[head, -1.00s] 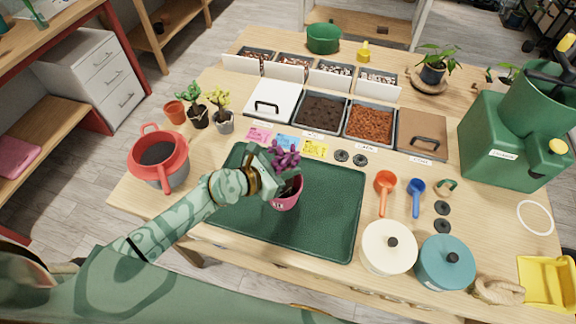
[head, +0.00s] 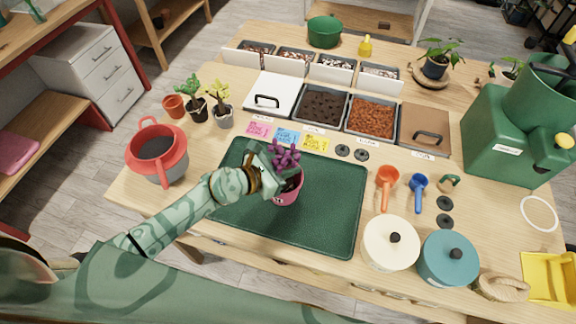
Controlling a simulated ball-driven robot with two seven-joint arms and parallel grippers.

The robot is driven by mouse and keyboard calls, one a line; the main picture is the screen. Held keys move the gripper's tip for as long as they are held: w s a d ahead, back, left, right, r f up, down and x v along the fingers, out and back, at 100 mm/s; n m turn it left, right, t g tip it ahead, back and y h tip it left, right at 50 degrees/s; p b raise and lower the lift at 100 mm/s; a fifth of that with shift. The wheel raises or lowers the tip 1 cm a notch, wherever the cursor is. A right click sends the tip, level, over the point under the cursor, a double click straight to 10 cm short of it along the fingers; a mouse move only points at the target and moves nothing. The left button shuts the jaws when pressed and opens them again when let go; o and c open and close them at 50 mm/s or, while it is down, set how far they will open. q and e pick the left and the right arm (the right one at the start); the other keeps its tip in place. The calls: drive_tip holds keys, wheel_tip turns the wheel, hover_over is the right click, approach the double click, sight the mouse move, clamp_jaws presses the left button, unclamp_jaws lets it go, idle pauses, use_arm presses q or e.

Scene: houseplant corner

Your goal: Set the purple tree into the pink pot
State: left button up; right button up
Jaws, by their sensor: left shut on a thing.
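The purple tree (head: 286,155) stands at the pink pot (head: 288,192), its purple top above the pot's rim. The pink pot stands on the dark green mat (head: 325,225), left of the mat's middle. My left gripper (head: 276,172) is shut on the purple tree, just above and at the left of the pot's rim. The gripper hides the lower part of the tree and part of the pot's opening, so I cannot tell how deep the tree sits. Dark soil shows at the rim. My right gripper is not in view.
Left of the mat stand a red-handled grey bucket (head: 158,150) and small potted plants (head: 219,105). Behind it are note cards (head: 287,138) and trays of soil (head: 322,110). Right of it are an orange scoop (head: 386,185), a cream lidded pot (head: 390,243) and a teal one (head: 447,258). The mat's right half is clear.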

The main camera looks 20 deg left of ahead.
use_arm(q)
drive_tip(key=shift+f, duration=0.15)
drive_tip(key=o, duration=0.9)
drive_tip(key=shift+c, duration=0.2)
drive_tip(key=p+v, duration=0.1)
drive_tip(key=v, duration=1.5)
drive_tip(key=shift+a, duration=0.15)
drive_tip(key=shift+s, duration=0.15)
